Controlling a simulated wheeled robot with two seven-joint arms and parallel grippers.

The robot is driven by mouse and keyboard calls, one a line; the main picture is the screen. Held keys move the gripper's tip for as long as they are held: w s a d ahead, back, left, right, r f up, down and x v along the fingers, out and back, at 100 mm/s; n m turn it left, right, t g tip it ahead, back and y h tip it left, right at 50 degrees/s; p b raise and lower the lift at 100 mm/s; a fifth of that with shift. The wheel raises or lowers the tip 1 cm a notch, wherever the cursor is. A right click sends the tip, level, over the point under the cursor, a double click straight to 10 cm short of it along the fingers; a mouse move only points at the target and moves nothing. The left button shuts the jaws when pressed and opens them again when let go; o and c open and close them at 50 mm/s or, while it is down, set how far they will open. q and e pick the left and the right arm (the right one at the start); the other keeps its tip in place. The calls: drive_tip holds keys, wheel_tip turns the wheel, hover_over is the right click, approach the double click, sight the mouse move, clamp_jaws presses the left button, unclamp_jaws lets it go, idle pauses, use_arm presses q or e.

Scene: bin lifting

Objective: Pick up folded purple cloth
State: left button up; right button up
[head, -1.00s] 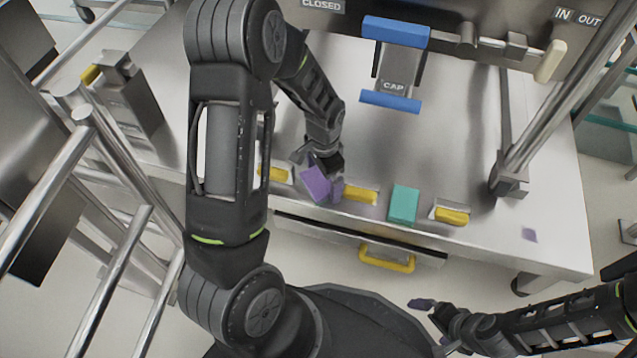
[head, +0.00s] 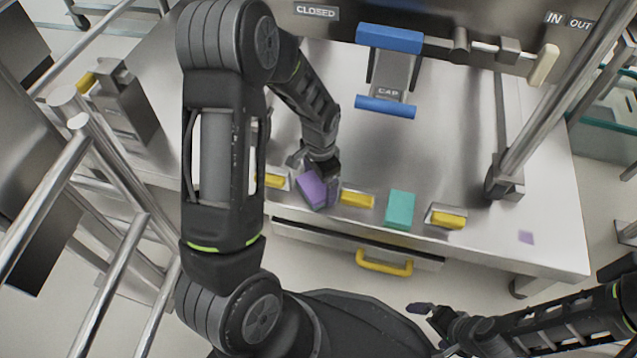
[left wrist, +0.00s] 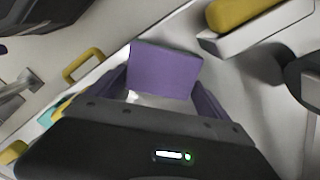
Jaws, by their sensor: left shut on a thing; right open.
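The folded purple cloth (head: 310,190) is a small block at the front edge of the steel worktop, turned at an angle. My left gripper (head: 322,188) is shut on it, with purple fingers on either side. In the left wrist view the cloth (left wrist: 165,72) sits between the two fingers. I cannot tell whether its underside is clear of the worktop. My right gripper (head: 422,310) is open and empty at the lower right, in front of the worktop and well away from the cloth.
A teal block (head: 400,210) stands to the right of the cloth. Yellow-topped blocks (head: 357,199) (head: 448,219) line the front edge. A drawer with a yellow handle (head: 384,262) is below. A blue-handled CAP fixture (head: 388,75) stands behind. The middle of the worktop is clear.

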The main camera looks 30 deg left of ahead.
sight(319, 184)
use_arm(q)
wheel_tip(319, 184, up, 10)
drive_tip(key=p, duration=0.3)
drive_tip(key=shift+f+p, duration=0.25)
drive_tip(key=shift+p, duration=0.1)
drive_tip(key=o, duration=0.9)
drive_tip(key=c, duration=0.6)
drive_tip(key=shift+s, duration=0.1)
